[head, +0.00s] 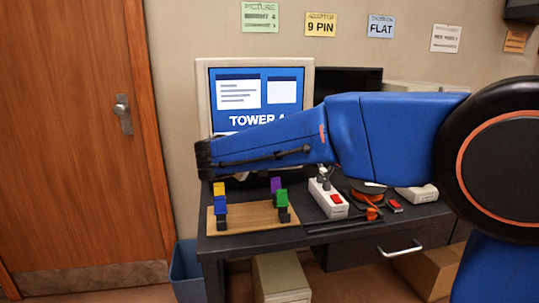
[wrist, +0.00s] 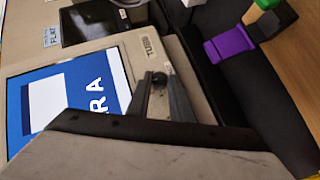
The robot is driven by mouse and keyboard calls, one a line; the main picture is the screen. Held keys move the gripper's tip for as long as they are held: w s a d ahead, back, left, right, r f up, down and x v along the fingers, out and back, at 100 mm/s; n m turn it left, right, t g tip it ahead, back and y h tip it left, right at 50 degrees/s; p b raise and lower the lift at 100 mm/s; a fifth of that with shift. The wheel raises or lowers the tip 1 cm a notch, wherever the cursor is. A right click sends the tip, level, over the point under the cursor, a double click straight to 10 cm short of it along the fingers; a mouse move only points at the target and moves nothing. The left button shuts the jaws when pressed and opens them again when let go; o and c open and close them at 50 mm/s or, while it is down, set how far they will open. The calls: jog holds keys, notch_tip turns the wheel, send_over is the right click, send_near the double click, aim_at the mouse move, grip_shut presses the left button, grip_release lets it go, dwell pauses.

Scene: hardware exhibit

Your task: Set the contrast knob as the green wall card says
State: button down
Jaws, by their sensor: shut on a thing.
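The green wall card (head: 260,17) hangs above the beige monitor (head: 205,75). It is headed "PICTURE"; its smaller lines are too small to read surely. The monitor's blue screen faces me. In the wrist view a small dark round knob (wrist: 159,78) sits on the monitor's beige bezel (wrist: 120,62). My gripper (wrist: 163,82) is shut on this knob, with one grey finger on each side. No pointer mark or scale on it can be read. In the head view my blue arm hides the lower screen and knob.
A wooden board (head: 250,217) with coloured connectors stands at the desk's front left. Other cards, including yellow "9 PIN" (head: 321,24) and blue "FLAT" (head: 381,26), hang on the wall.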

jog(key=c, duration=1.6)
grip_release()
jog(key=v, duration=1.7)
jog(key=shift+s+a, duration=0.1)
jog(key=shift+s, duration=0.05)
